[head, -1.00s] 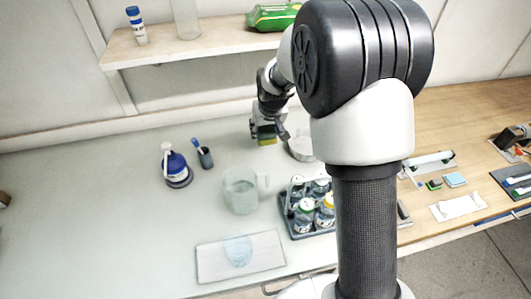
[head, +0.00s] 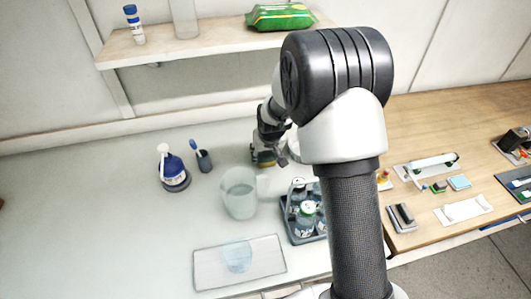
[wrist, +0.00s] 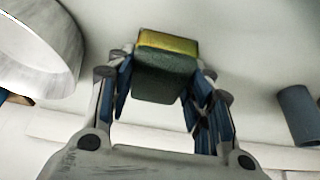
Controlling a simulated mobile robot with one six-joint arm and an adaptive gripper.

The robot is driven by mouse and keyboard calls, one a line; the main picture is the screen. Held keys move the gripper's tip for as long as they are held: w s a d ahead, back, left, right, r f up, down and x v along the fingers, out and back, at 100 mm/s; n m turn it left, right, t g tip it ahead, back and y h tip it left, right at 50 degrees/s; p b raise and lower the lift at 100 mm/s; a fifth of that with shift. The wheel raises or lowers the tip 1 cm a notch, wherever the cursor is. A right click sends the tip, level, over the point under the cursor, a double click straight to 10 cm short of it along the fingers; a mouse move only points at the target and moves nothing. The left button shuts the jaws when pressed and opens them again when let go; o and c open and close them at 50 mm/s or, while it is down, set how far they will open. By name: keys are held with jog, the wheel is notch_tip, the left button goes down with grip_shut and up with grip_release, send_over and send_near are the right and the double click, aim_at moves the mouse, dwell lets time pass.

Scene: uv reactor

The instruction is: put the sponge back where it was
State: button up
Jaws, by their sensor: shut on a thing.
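The sponge, yellow on one side and dark green on the other, sits between my gripper's fingers in the wrist view (wrist: 166,68). In the head view the sponge (head: 265,163) shows low under my gripper (head: 264,152), over the back part of the pale bench (head: 110,210). My gripper (wrist: 160,88) is shut on the sponge, with a finger on each side. The sponge is close to the bench, but I cannot tell whether it touches it.
A round white dish (wrist: 40,45) and a dark cup (wrist: 298,115) flank my gripper. A blue bottle (head: 173,172), a clear pitcher (head: 239,195) and a caddy of bottles (head: 300,237) stand nearby. A shelf (head: 160,50) hangs behind. The bench's left part is clear.

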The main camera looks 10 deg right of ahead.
jog(key=o, duration=1)
jog(key=shift+f, duration=0.15)
jog(key=s+f+p+v, duration=0.1)
jog(key=p+v, duration=0.2)
jog(key=v, duration=1.7)
jog(key=s+r, duration=0.4)
jog(key=s, duration=0.9)
jog(key=s+r, duration=0.5)
jog(key=s, duration=0.8)
jog(key=shift+s, duration=0.4)
